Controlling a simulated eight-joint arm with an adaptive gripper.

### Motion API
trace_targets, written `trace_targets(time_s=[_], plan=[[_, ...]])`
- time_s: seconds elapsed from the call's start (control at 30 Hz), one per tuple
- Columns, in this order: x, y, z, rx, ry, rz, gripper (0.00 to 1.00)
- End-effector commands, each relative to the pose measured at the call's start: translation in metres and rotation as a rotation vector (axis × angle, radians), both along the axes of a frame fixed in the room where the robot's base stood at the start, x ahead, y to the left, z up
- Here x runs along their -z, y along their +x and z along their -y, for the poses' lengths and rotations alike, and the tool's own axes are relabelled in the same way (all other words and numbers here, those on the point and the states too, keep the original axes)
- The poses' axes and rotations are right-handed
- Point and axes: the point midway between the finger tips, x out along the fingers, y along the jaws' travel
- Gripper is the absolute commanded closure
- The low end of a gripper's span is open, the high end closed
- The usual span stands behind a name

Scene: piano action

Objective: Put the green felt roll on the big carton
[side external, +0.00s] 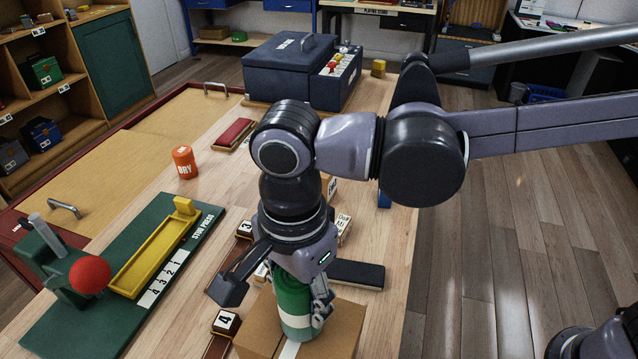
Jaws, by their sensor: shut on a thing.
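The green felt roll (291,297) is upright in my gripper (300,302), with a paler green band near its lower part. My gripper points down and is shut on the roll, its fingers at the roll's side. The big carton (258,333) is brown cardboard with a pale tape strip, at the bottom of the side external view. The roll's lower end appears over the carton's top; I cannot tell whether it touches. Part of the carton is cut off by the frame's lower edge.
Small numbered blocks (227,322) and a dark bar (356,274) lie close around the carton. A green press with a yellow tray (155,255) is at left. An orange tin (185,162), a red case (234,134) and a dark blue box (290,68) stand farther back.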

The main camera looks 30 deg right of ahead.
Motion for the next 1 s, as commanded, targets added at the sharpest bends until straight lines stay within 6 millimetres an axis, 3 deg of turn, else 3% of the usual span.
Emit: trace_targets(time_s=[0.37, 0.4, 0.43, 0.47, 0.8, 1.0], plan=[[0.004, 0.0, 0.0, 0.0, 0.0, 0.0, 0.81], [0.003, 0.0, 0.0, 0.0, 0.0, 0.0, 0.37], [0.003, 0.0, 0.0, 0.0, 0.0, 0.0, 0.29], [0.003, 0.0, 0.0, 0.0, 0.0, 0.0, 0.26], [0.002, 0.0, 0.0, 0.0, 0.0, 0.0, 0.26], [-0.016, 0.0, 0.0, 0.0, 0.0, 0.0, 0.26]])
